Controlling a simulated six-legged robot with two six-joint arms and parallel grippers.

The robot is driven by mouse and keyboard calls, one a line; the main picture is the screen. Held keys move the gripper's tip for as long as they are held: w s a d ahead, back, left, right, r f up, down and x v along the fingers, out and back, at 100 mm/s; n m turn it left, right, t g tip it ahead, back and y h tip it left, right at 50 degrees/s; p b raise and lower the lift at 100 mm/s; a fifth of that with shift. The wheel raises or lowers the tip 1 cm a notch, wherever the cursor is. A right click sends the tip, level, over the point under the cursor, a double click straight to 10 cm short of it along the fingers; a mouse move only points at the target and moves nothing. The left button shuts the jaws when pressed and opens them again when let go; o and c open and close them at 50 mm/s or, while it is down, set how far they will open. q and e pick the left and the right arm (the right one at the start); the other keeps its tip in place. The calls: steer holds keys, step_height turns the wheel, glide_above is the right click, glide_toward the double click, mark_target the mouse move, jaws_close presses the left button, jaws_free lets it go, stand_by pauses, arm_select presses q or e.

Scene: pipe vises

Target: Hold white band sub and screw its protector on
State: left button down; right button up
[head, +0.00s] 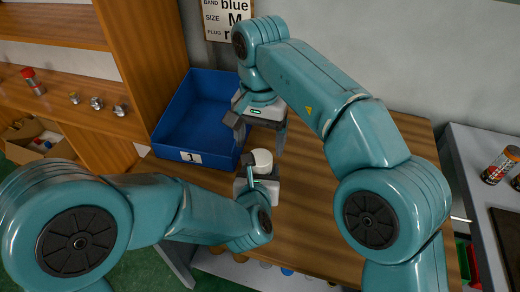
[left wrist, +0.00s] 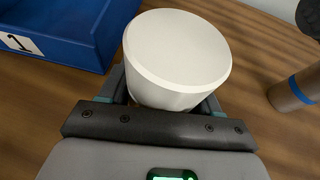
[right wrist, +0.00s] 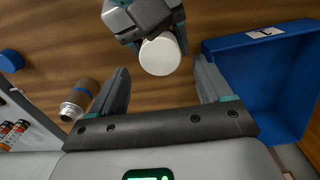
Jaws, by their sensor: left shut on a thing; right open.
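A smooth white round cap (head: 262,158), by its look the protector, sits in my left gripper (head: 256,180). The left wrist view shows the cap (left wrist: 178,58) tilted, its broad flat face towards the camera and the fingers around its lower part. Whether a sub is under it is hidden, and I see no white band. My right gripper (head: 258,133) is open and empty, just behind and above the cap. In the right wrist view the cap (right wrist: 160,54) shows between its spread fingers, farther off and apart from them.
A blue bin (head: 176,133) labelled 1 stands left of the grippers. A brown sub with a blue band (right wrist: 84,92) and a blue cap (right wrist: 12,60) are on the wooden table. A wall sign (head: 230,18) reads blue, M. A shelf (head: 60,95) is at left.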

mark_target(260, 157)
steer(key=shift+f, duration=2.75)
steer(key=c, duration=1)
steer(key=o, duration=1.1)
steer(key=shift+r, duration=0.1)
steer(key=shift+r, duration=2.15)
steer(key=o, duration=0.3)
